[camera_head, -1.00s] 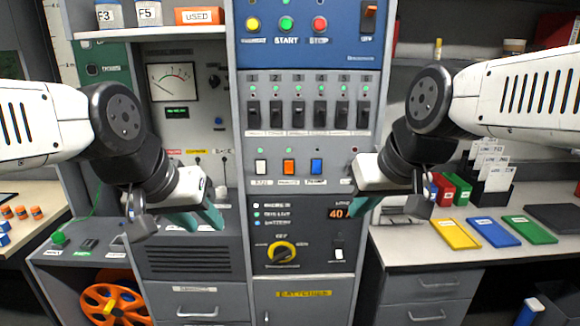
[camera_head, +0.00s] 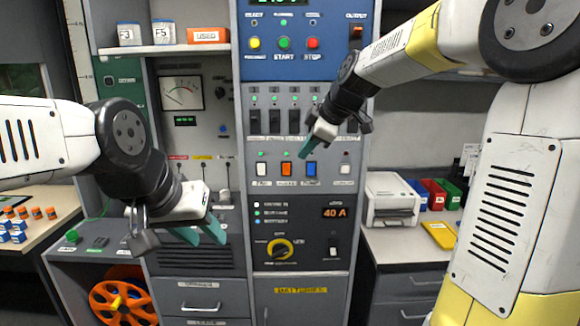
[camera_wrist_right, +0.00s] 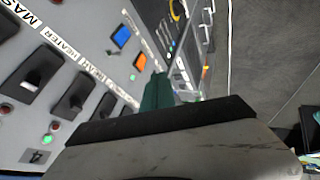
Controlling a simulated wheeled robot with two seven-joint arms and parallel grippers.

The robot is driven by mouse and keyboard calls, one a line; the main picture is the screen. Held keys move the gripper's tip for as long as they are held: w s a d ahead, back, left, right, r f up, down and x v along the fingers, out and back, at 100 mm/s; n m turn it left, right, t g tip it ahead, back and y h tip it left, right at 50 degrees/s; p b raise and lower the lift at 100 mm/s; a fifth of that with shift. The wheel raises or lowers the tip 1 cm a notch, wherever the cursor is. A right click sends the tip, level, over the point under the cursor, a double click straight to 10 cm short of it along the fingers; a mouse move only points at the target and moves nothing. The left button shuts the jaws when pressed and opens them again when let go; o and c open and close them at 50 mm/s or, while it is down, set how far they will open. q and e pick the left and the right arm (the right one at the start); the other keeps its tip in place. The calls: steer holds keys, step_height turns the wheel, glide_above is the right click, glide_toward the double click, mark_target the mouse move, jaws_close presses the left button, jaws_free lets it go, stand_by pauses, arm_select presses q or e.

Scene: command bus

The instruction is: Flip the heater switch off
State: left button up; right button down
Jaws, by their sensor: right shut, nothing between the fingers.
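The heater switch (camera_wrist_right: 35,75) is a black breaker beside the "HEATER" label (camera_wrist_right: 60,44), at the left of the right wrist view. A small red light (camera_wrist_right: 5,108) shows near its end. In the head view it belongs to the row of black breakers (camera_head: 275,121), whose right part is largely covered by my right arm. My right gripper (camera_head: 304,150) is shut and empty, its teal tips in front of the panel near the coloured rocker switches; it also shows in the right wrist view (camera_wrist_right: 156,90). My left gripper (camera_head: 203,236) is open and empty at the lower left.
White (camera_head: 262,168), orange (camera_head: 286,168) and blue (camera_head: 311,168) rockers sit below the breakers. A white printer-like box (camera_head: 391,198) stands on the right counter.

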mark_target(290, 164)
steer(key=x, duration=0.3)
steer(key=w+x, duration=0.1)
steer(key=x, duration=0.3)
steer(key=w+r+x, duration=0.1)
steer(key=x, duration=0.3)
steer(key=shift+w+d, duration=0.1)
steer(key=shift+d, duration=0.1)
steer(key=shift+w+r, duration=0.1)
steer(key=shift+w, duration=0.55)
steer(key=shift+w+d+r, duration=0.1)
steer(key=shift+w+r, duration=0.05)
steer(key=shift+w, duration=0.2)
steer(key=shift+r, duration=0.15)
